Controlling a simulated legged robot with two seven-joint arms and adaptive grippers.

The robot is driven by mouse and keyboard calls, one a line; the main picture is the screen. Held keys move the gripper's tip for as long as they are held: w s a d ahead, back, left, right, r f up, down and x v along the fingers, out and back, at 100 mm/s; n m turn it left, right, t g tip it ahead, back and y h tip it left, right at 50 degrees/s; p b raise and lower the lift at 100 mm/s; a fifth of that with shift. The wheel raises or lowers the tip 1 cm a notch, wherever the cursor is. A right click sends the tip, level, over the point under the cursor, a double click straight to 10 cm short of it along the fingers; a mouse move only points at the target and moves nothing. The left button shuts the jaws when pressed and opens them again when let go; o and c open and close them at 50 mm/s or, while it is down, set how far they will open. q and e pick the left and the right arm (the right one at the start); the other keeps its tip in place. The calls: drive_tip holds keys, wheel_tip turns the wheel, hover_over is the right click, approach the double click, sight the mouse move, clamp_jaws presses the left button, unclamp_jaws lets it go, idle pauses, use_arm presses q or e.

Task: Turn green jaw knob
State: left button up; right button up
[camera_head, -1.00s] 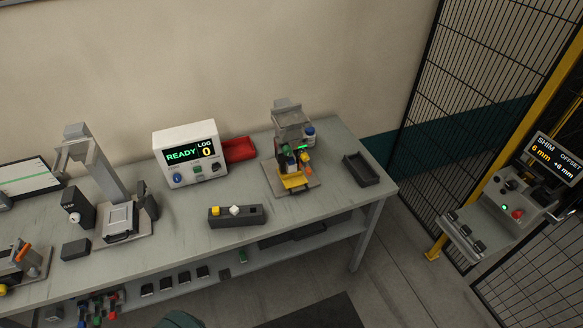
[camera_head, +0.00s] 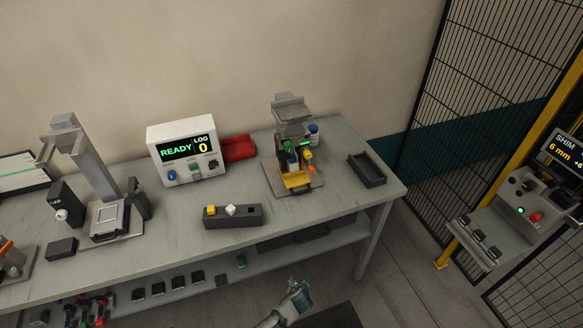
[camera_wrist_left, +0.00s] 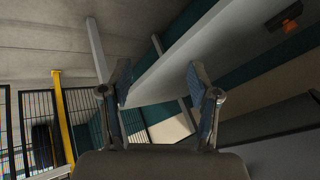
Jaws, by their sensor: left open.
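The clamp fixture (camera_head: 293,180) stands on the right part of the bench, with a grey upright, a yellow front part, a blue-white part and small orange knobs. A small green part (camera_head: 289,145) sits near its middle; it is too small to tell if this is the green jaw knob. A bright green strip (camera_head: 305,144) is beside it. My left gripper (camera_head: 302,290) is in front of the bench, below the top and well apart from the fixture. In the left wrist view its two fingers (camera_wrist_left: 160,78) are spread with nothing between them. My right gripper is not in view.
The bench (camera_head: 330,222) also holds a display box (camera_head: 184,128) reading READY, a dark block with cubes (camera_head: 232,222), a red bin (camera_head: 239,148), a black tray (camera_head: 367,170) and a second fixture (camera_head: 104,232). A mesh fence (camera_head: 470,90) and control panel (camera_head: 520,210) stand at right.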

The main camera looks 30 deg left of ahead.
sight(290, 149)
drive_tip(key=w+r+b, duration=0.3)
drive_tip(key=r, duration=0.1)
use_arm(q)
drive_tip(key=w+a+r+n+t+y, duration=0.2)
drive_tip(key=w+r+n+y, duration=0.15)
drive_tip(key=r, duration=1.15)
drive_tip(key=w+a+r+n+t+y+b, duration=0.1)
drive_tip(key=w+r+n+y, duration=0.3)
drive_tip(key=r, duration=1)
drive_tip(key=w+a+r+n+t+y, duration=0.25)
drive_tip(key=w+r+n, duration=0.2)
drive_tip(key=r, duration=1.05)
drive_tip(key=shift+g, duration=0.35)
drive_tip(key=x, duration=1.6)
drive_tip(key=shift+w+r, duration=0.15)
drive_tip(key=shift+w, duration=0.4)
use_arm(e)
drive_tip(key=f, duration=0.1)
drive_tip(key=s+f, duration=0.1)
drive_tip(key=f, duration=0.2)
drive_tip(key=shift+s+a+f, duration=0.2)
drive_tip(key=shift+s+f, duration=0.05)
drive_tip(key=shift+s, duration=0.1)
use_arm(q)
drive_tip(key=c, duration=1.2)
